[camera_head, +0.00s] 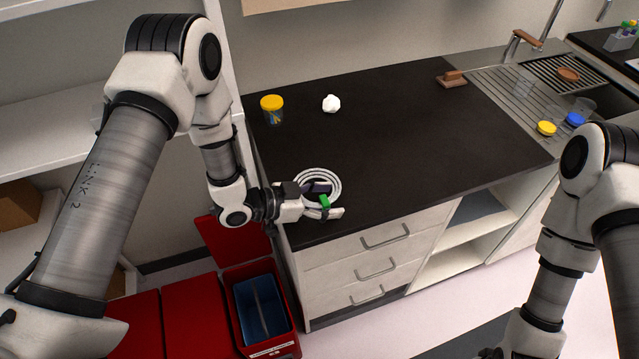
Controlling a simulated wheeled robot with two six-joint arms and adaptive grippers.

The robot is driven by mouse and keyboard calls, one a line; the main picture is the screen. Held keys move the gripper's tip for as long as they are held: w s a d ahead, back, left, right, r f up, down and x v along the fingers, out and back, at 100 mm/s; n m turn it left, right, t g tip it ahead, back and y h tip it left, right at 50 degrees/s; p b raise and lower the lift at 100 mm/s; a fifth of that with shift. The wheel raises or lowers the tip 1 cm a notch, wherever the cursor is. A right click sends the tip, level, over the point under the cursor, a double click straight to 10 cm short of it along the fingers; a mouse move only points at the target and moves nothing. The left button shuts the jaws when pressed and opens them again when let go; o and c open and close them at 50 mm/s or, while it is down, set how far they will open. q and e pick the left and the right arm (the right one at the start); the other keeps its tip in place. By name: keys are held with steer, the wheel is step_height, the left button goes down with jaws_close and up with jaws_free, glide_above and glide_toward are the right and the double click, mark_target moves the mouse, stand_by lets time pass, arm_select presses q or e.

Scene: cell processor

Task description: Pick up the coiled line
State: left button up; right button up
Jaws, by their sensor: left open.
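The coiled line (333,178) is a white ring of several loops lying on the black counter (400,135) near its front left edge. My left gripper (326,201) is open over the near side of the coil, its fingers pointing right. A small green piece shows between the fingers, and I cannot tell whether it belongs to the coil. The gripper hides the near left part of the coil. My right arm stands at the lower right, and its fingers are not visible.
A brown block (452,79) lies near the sink. An open red bin (290,338) stands below on the floor. The middle of the counter is clear.

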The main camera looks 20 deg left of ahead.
arm_select(q)
steer(key=shift+s+a, duration=0.15)
steer(key=shift+a, duration=0.1)
steer(key=shift+c, duration=0.9)
steer(key=shift+s+a, duration=0.1)
steer(key=shift+a, duration=0.05)
steer(key=c, duration=0.9)
steer(key=shift+o, duration=0.2)
steer(key=shift+d, duration=0.2)
steer(key=shift+r, duration=0.1)
